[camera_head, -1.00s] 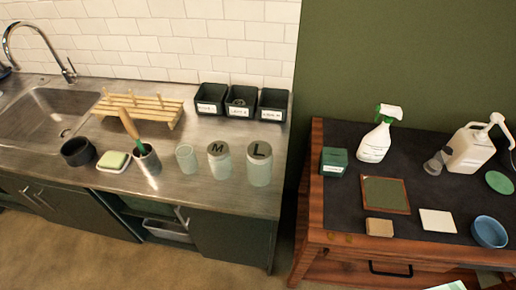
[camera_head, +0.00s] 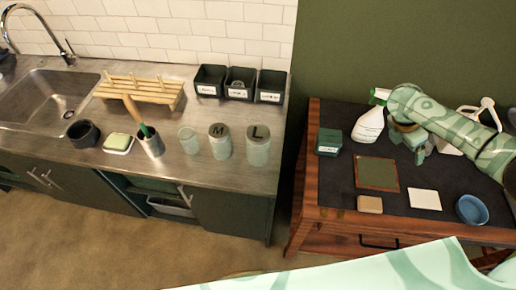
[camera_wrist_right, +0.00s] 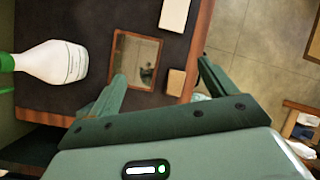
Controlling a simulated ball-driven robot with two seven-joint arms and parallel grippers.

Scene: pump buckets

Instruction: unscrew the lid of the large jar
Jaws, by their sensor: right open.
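The large jar (camera_head: 258,150), pale green with an L on its dark lid (camera_head: 258,133), stands upright on the steel counter near its right end. The lid sits on the jar. My right gripper (camera_head: 418,152) is above the dark-topped wooden table at the right, well apart from the jar. In the right wrist view its two fingers (camera_wrist_right: 160,80) are spread with nothing between them. The jar is not in the wrist view. My left gripper is not in view.
A medium jar (camera_head: 219,143) and a smaller jar (camera_head: 188,140) stand left of the large jar. Black bins (camera_head: 240,92) are behind. The spray bottle (camera_head: 369,126) and framed panel (camera_head: 377,173) are near my right arm. A gap separates counter and table.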

